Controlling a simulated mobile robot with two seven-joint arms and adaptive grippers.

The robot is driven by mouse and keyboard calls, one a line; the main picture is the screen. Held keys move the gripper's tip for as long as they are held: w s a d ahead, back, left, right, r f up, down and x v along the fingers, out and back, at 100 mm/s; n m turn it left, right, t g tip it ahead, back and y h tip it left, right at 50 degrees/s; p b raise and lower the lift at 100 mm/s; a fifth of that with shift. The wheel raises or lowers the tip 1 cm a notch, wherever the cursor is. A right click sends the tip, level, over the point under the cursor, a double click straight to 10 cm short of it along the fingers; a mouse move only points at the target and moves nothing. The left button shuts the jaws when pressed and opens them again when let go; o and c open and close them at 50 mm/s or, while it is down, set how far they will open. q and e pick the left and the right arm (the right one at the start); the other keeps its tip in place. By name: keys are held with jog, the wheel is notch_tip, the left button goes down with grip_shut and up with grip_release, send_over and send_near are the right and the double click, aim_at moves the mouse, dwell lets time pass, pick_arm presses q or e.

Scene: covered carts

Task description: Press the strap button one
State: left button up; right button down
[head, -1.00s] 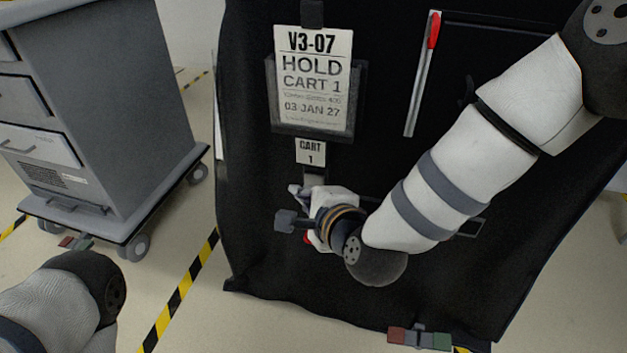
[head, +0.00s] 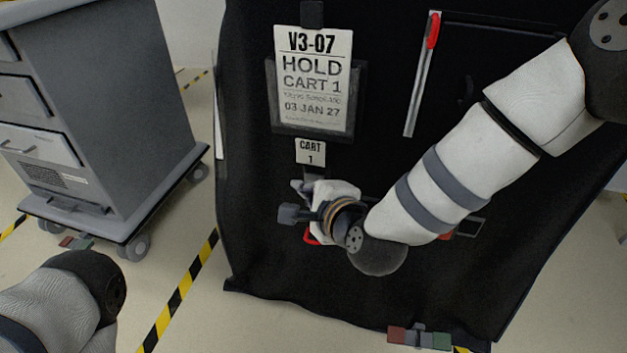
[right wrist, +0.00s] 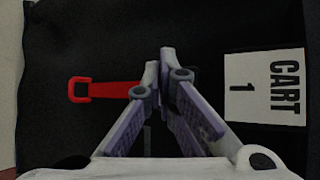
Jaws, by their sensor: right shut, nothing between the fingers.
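My right gripper (head: 299,187) is shut and empty, close in front of the black cover, just below the "CART 1" label (head: 310,151). In the right wrist view its fingertips (right wrist: 166,58) meet between that label (right wrist: 266,87) and a red strap end with a loop (right wrist: 88,90). The fingers cover the inner end of the red strap. In the head view a bit of this red strap (head: 311,238) shows below the gripper. I cannot make out the strap button; the gripper may hide it. Contact with the cover cannot be told. My left arm enters at lower left; its gripper is out of view.
A "HOLD CART 1" sign (head: 315,80) hangs above the label. A red-handled tool (head: 422,75) is on the cover to the right. A grey drawer cart (head: 110,110) stands at left, with clear floor and striped tape (head: 178,295) between.

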jog(key=shift+w+d, duration=0.15)
jog(key=shift+w, duration=0.25)
dwell(0.4)
jog(key=shift+s, duration=0.1)
jog(key=shift+s+a+p, duration=0.3)
jog(key=shift+s+p, duration=0.15)
jog(key=shift+s, duration=0.45)
jog(key=s, duration=0.1)
jog(key=s+a+p, duration=0.1)
jog(key=s, duration=0.2)
jog(key=shift+s+a+p, duration=0.3)
jog(key=shift+s+p, duration=0.1)
